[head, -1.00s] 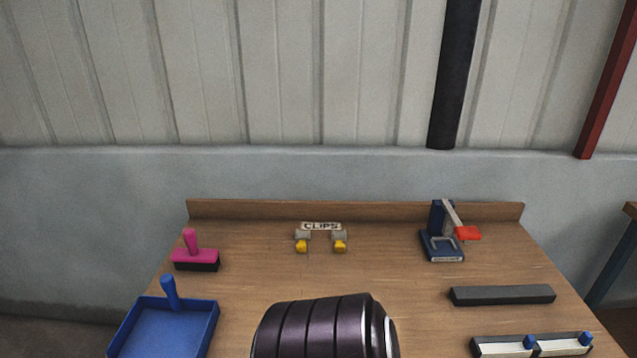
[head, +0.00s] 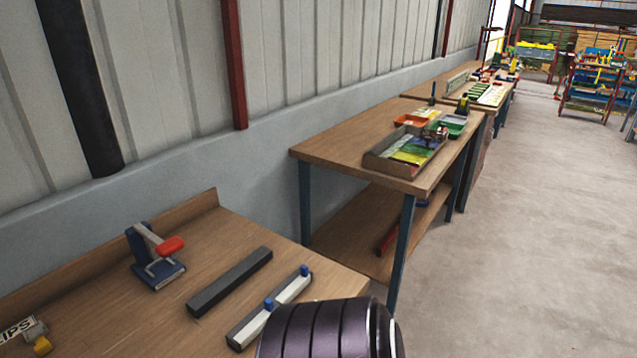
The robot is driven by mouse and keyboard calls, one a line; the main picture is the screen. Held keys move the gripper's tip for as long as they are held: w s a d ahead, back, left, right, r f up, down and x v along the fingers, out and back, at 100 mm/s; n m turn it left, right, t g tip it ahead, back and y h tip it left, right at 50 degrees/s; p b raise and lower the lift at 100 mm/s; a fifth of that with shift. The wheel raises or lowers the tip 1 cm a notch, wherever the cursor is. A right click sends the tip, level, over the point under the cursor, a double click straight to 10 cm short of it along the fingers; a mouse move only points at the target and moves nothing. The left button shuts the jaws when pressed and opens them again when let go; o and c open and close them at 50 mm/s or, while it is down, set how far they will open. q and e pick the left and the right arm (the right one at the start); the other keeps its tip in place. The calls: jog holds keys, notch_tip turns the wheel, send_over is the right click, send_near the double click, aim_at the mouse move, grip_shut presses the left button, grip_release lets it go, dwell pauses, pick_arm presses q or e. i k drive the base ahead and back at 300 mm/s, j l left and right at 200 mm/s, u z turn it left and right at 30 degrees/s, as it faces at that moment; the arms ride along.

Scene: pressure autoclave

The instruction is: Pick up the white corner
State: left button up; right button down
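I cannot make out a thing that is clearly the white corner in the head view. A long white bar with two blue knobs (head: 258,317) lies on a dark base on the near bench, and my own dark ribbed part hides some of the view by its lower end. Neither gripper is in view.
The near wooden bench (head: 215,235) also holds a dark grey bar (head: 230,281), a blue clamp with a red handle (head: 160,262) and a clips holder (head: 22,332). A second bench (head: 335,153) carries a tray (head: 375,163). Open concrete floor (head: 520,220) lies to the right.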

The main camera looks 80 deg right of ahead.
aim_at(245, 337)
jog(key=z, duration=1.95)
jog(key=l+u, duration=0.2)
jog(key=u, duration=0.25)
jog(key=i+l+u, duration=0.1)
jog(key=l+u, duration=0.4)
jog(key=u, duration=0.35)
jog(key=l+u, duration=0.25)
jog(key=u, duration=0.2)
jog(key=k, duration=0.05)
